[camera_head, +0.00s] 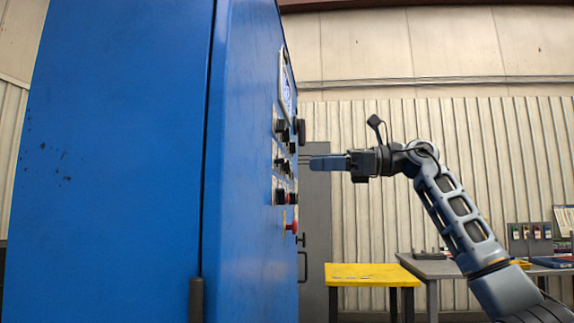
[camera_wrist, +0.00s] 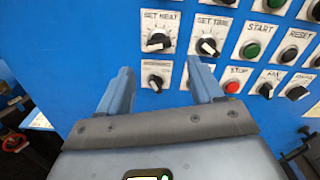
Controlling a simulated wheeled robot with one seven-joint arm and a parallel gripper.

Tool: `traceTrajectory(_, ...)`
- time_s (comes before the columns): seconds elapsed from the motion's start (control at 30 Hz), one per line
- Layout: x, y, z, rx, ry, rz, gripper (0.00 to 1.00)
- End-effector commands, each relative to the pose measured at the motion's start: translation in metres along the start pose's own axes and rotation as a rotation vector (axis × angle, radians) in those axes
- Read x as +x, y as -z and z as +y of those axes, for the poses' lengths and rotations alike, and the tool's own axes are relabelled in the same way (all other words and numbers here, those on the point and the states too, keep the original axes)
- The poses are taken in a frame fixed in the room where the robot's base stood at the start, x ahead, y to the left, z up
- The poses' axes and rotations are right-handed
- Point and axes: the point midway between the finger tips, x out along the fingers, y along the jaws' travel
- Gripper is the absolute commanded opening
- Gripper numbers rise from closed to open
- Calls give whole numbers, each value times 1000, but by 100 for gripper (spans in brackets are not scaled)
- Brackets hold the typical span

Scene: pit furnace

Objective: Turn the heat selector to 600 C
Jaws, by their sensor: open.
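The heat selector (camera_wrist: 158,42) is a black knob with a white pointer mark, under a "SET HEAT" label on the blue furnace panel. Its scale is too small to read, so I cannot tell the setting. My gripper (camera_wrist: 158,70) is open and empty, its two blue fingers spread below and to either side of the knob in the wrist view. In the head view my gripper (camera_head: 322,163) points left at the panel, with a gap between its tips and the controls. The panel is edge-on there, so I cannot single out the heat selector.
A "SET TIME" knob (camera_wrist: 208,46) sits right of the heat selector, and a smaller knob (camera_wrist: 156,82) below it. A green start button (camera_wrist: 251,50) and a red stop button (camera_wrist: 232,87) are further right. A yellow table (camera_head: 372,275) stands behind, below my arm.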

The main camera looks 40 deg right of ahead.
Motion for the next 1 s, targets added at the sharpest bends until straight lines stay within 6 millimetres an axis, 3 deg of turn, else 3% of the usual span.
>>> traceTrajectory(0.4,60,-1,1,4,-3,-4,66)
traceTrajectory(0.83,69,0,1,3,-2,-4,65)
traceTrajectory(1.0,69,0,1,3,-2,-4,49)
